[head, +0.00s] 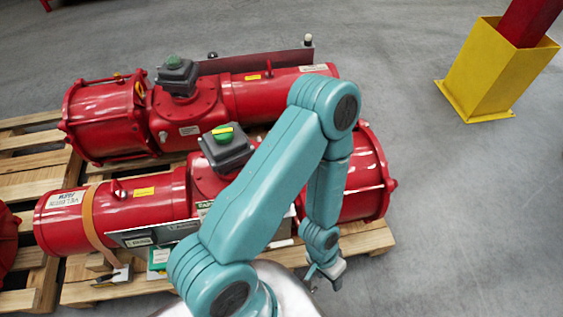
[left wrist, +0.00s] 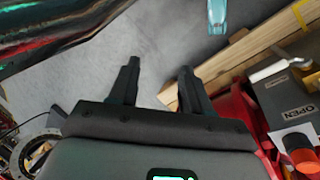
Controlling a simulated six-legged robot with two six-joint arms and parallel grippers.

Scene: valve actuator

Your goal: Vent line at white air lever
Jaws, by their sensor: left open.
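A pale, whitish lever (left wrist: 268,71) shows at the right of the left wrist view, beside a dark grey panel (left wrist: 290,100) marked OPEN. I cannot tell whether it is the air lever. In the head view this part is hidden behind my left arm. My left gripper (head: 330,275) is low at the right front of the near red actuator (head: 365,175). In the left wrist view its two dark fingers (left wrist: 157,75) are apart, with nothing between them. The lever is to their right, not touching. My right gripper is not in view.
A second red actuator (head: 110,120) lies behind, with a white knob (head: 308,40) at its back plate. Both rest on wooden pallets (head: 30,160). An orange-red knob (left wrist: 303,158) is near the OPEN panel. A yellow post guard (head: 495,75) stands right; grey floor between is clear.

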